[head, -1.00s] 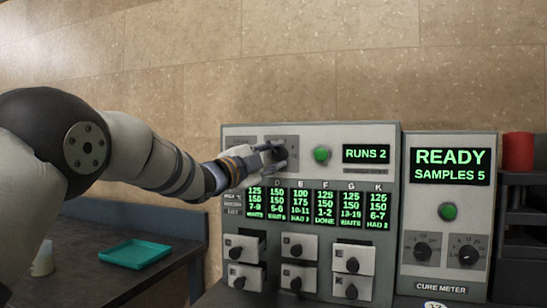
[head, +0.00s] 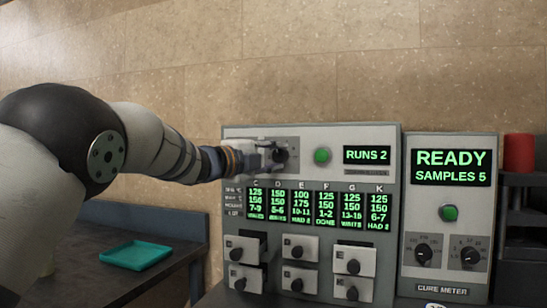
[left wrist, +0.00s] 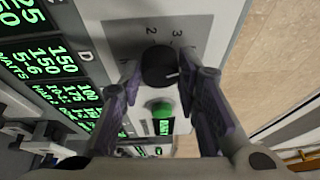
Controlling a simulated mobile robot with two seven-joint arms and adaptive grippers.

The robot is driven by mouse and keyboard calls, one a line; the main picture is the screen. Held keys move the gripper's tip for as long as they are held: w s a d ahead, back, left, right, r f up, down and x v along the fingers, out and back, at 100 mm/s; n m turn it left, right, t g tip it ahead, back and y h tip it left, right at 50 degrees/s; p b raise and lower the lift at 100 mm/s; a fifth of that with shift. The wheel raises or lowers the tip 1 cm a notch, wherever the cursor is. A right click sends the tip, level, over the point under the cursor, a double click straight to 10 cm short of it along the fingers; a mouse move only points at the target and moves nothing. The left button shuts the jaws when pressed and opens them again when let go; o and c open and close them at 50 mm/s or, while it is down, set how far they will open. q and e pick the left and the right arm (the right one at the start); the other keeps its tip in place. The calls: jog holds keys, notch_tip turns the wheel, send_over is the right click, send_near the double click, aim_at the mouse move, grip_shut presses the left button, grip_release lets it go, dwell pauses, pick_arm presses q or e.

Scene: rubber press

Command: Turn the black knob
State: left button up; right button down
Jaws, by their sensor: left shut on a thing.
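The black knob (head: 281,156) is on the upper left of the grey press panel (head: 228,215), left of a green button. In the left wrist view the round black knob (left wrist: 159,66) sits between my two fingers, its white pointer line toward the lower right. Printed numbers 2 and 3 show beside it. My left gripper (head: 273,153) reaches it from the left and is shut on the knob, one finger on each side. It also shows in the left wrist view (left wrist: 165,76). My right gripper is not in view.
A green button (head: 322,156) and a "RUNS 2" display (head: 367,155) are right of the knob. Small drawers with black knobs (head: 297,252) lie below. A cure meter (head: 449,215) stands right. A teal tray (head: 136,255) rests on the dark bench.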

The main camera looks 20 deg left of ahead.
pick_arm(q)
jog(key=o, duration=1.2)
jog(key=shift+c, duration=0.2)
jog(key=v, duration=1.2)
